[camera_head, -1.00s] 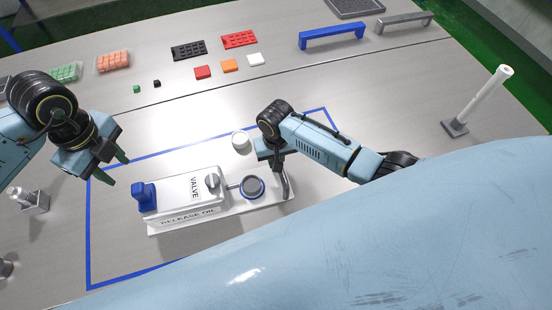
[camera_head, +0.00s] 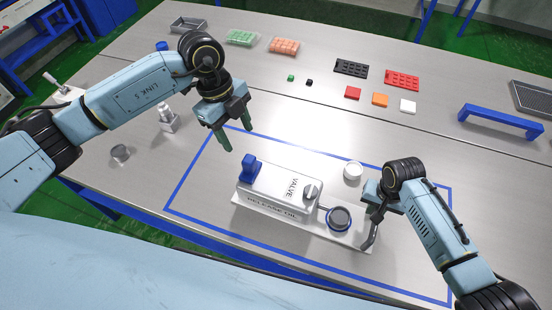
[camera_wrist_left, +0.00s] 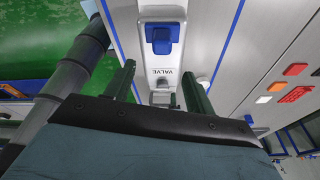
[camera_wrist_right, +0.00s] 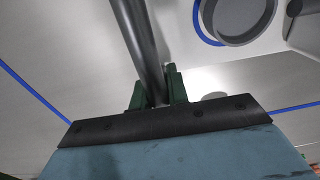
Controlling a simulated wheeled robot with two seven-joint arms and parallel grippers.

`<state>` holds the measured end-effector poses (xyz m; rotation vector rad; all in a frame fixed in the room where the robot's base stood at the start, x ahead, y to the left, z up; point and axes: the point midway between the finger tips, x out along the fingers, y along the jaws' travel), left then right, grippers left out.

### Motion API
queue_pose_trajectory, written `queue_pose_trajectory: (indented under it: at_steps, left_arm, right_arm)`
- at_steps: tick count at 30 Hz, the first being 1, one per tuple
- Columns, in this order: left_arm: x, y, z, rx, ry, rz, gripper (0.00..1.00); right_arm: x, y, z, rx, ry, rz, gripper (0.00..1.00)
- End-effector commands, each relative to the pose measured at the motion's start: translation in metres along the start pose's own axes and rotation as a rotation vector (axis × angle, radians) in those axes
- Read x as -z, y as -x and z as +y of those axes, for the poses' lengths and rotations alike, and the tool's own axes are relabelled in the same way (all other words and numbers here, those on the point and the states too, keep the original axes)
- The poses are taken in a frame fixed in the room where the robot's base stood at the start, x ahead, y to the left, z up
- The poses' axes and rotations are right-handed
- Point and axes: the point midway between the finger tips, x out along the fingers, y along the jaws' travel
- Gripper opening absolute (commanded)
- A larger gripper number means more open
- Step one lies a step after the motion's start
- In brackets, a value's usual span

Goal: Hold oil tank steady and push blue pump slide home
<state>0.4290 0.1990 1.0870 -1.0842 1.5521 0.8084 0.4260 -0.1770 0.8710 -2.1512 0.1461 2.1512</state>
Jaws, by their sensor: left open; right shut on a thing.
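The oil tank (camera_head: 272,207) is a white box lettered VALVE and RELEASE OIL, on a white base inside the blue outline. It also shows in the left wrist view (camera_wrist_left: 161,82). The blue pump slide (camera_head: 249,169) stands at the tank's left end and shows in the left wrist view (camera_wrist_left: 162,38). My left gripper (camera_head: 224,140) is open and empty, above and behind the blue slide, apart from it. My right gripper (camera_head: 374,208) is shut on a dark grey bent handle (camera_wrist_right: 140,45) at the base's right end. Its fingers show around the bar (camera_wrist_right: 156,88).
A round cup in a blue ring (camera_head: 339,218) sits on the base right of the tank. A white round lid (camera_head: 353,171) lies behind it. A blue arch handle (camera_head: 500,118), trays and coloured blocks lie further back. A metal fixture (camera_head: 168,122) stands at left.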

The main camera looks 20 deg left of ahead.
Motion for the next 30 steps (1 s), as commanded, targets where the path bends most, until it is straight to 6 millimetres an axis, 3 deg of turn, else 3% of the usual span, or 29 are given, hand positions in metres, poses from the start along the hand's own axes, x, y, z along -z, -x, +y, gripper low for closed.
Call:
queue_pose_trajectory:
  at_steps: [5, 11, 24, 30]
  left_arm:
    - [-0.017, 0.002, 0.005, 0.034, 0.186, 0.112, 0.55]
    - [-0.021, -0.007, 0.005, 0.044, 0.242, 0.148, 0.55]
    - [-0.009, -0.088, -0.001, 0.044, 0.240, 0.146, 0.55]
    - [-0.006, -0.110, -0.002, 0.045, 0.239, 0.145, 0.55]
  right_arm:
    - [0.000, 0.000, 0.000, -0.001, -0.001, -0.001, 0.00]
    - [0.000, 0.000, 0.000, -0.002, 0.000, -0.001, 0.00]
    - [0.000, 0.000, 0.000, -0.001, 0.000, -0.001, 0.00]
    - [0.000, 0.000, 0.000, -0.001, 0.000, -0.001, 0.00]
